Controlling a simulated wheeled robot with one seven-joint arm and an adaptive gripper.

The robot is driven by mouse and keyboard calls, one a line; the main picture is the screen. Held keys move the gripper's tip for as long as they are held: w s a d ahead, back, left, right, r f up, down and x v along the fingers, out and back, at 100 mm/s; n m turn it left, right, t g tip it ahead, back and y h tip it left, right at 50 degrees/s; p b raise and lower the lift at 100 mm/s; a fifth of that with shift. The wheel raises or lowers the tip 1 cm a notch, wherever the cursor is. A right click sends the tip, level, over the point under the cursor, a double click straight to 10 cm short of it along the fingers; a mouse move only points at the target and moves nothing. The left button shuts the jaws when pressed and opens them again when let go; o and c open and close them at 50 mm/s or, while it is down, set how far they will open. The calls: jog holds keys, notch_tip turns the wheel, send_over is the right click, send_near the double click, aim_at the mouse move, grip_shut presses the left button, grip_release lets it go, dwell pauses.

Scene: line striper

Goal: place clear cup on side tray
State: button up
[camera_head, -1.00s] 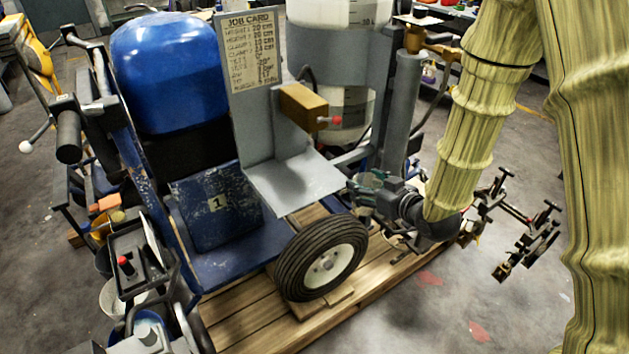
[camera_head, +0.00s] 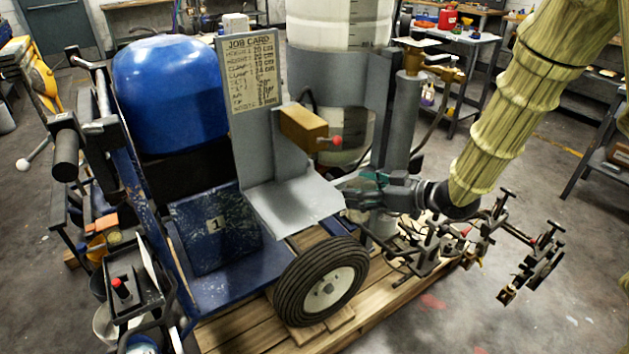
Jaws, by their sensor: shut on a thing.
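My gripper (camera_head: 362,189) is just right of the grey shelf under the job card, at about the height of its edge in the picture. It is shut on a small, see-through, greenish thing, which looks like the clear cup (camera_head: 381,179). The fingers hide most of the cup, and its tilt cannot be told. The grey shelf (camera_head: 298,208) is flat and bare and may be the side tray. Whether the gripper touches its right edge cannot be told.
A brass block with a red knob (camera_head: 309,131) juts out above the shelf. A grey post (camera_head: 402,118) stands behind my gripper. A wheel (camera_head: 322,284) is below the shelf. Dark metal clamp parts (camera_head: 432,240) lie below and right of my gripper.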

jog(key=w+a, duration=0.2)
jog(key=a, duration=0.1)
jog(key=w+a+p, duration=0.1)
jog(key=w+a, duration=0.2)
jog(key=a, duration=0.1)
jog(key=w+a, duration=0.3)
jog(key=a, duration=0.1)
jog(key=shift+a+f, duration=0.2)
jog(key=shift+f, duration=0.5)
jog(key=shift+f, duration=0.1)
jog(key=o, duration=1.1)
jog(key=shift+d, duration=0.2)
jog(key=v, duration=1.1)
jog(key=shift+s+d+r, duration=0.25)
jog(key=shift+s, duration=0.05)
